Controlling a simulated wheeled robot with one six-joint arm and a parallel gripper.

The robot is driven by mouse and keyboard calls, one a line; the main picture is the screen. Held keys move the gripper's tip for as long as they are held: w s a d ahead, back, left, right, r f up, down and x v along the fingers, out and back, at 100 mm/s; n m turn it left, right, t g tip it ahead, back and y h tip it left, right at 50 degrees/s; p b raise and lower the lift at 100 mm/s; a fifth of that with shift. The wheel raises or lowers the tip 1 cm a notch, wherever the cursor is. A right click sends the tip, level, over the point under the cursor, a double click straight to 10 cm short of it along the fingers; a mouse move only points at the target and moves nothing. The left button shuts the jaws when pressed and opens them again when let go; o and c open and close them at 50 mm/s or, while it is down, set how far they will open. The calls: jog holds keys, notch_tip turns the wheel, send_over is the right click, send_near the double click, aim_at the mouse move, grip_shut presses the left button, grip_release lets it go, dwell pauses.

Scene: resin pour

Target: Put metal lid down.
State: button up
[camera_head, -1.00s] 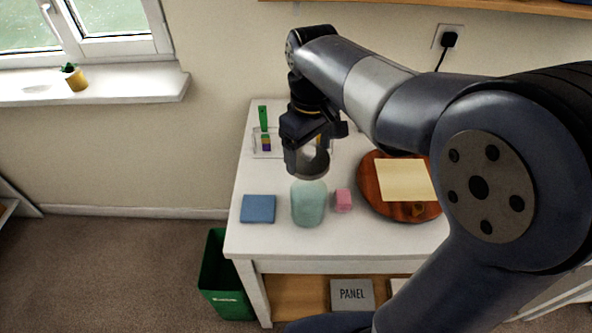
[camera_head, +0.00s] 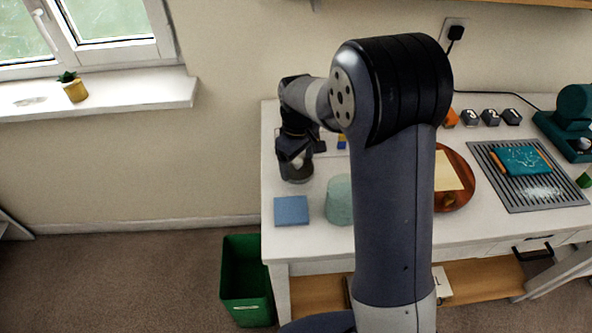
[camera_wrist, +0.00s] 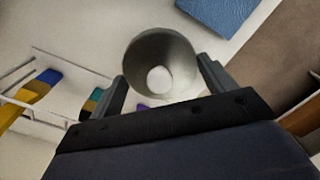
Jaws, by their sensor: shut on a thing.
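The metal lid (camera_head: 298,171) is a grey, round, hollow piece held low over the white table, behind the blue square (camera_head: 291,210) and left of the pale teal cylinder (camera_head: 339,201). I cannot tell whether it touches the tabletop. My gripper (camera_head: 296,155) points down and is shut on it. In the wrist view the fingers of my gripper (camera_wrist: 163,84) sit on either side of the lid (camera_wrist: 138,58), and a pale round patch shows inside it. The lid's far side is hidden in the head view.
A clear rack with coloured items (camera_wrist: 40,88) stands close by. A wooden round board (camera_head: 459,185) with a yellow sheet (camera_head: 446,172) is partly behind my arm. A grilled tray (camera_head: 540,199) lies at right. A green bin (camera_head: 245,275) stands on the floor by the table's left end.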

aim_at(298, 169)
jog(key=shift+f, duration=1.95)
jog(key=shift+f, duration=0.15)
jog(key=o, duration=1)
jog(key=shift+c, duration=0.2)
notch_tip(298, 169, up, 12)
jog(key=shift+r, duration=0.2)
jog(key=shift+f, duration=0.1)
